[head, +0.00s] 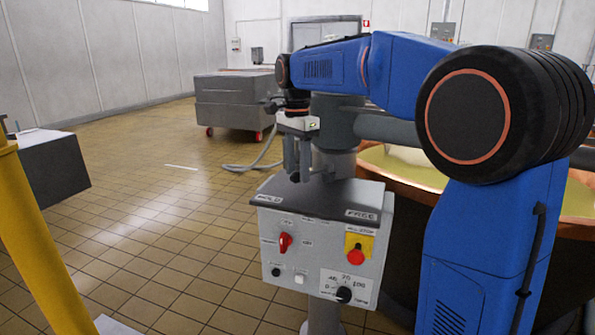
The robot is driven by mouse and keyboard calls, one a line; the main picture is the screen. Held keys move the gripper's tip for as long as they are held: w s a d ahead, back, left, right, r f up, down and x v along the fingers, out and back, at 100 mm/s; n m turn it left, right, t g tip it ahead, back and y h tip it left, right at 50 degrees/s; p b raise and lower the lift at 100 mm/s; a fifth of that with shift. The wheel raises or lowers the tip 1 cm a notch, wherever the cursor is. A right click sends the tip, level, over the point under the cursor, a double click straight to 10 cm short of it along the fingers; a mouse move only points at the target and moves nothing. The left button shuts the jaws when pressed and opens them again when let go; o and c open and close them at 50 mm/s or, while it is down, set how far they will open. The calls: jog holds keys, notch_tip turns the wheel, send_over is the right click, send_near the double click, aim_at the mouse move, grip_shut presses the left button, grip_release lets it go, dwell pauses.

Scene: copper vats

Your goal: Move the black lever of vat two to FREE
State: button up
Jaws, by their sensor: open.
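A grey control box (375,255) stands on a post in front of the copper vat (440,180). Its sloped dark top carries a HOLD label (270,199) at the left and a FREE label (361,215) at the right. My gripper (300,168) points down over the back of this top, nearer the HOLD side. Its jaws are open. A small dark piece (295,178) shows at the fingertips and may be the black lever's end. The rest of the lever is hidden or too dark to make out, and I cannot tell whether the fingers touch it.
The box front has a red switch (285,242), a red stop button (356,256) on yellow, and a black dial (344,294). A yellow post (35,230) stands at the near left. A grey wheeled tank (232,100) is behind. Tiled floor at left is clear.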

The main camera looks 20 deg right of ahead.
jog(key=shift+f, duration=0.45)
grip_shut()
jog(key=shift+s, duration=0.15)
jog(key=shift+s+d+n, duration=0.3)
jog(key=shift+s+n, duration=0.35)
jog(key=shift+n, duration=0.15)
jog(key=s+d+n, duration=0.2)
jog(key=n, duration=0.1)
jog(key=s+d+n, duration=0.1)
jog(key=d+n, duration=0.1)
jog(key=n, duration=0.1)
jog(key=s+d+n, duration=0.2)
jog(key=shift+s+d+n, duration=0.35)
jog(key=shift+n, duration=0.05)
jog(key=shift+s+d+n, duration=0.15)
jog(key=shift+d+n, duration=0.75)
jog(key=shift+s+d+n, duration=0.15)
jog(key=shift+d+n, duration=0.7)
jog(key=shift+n, duration=0.05)
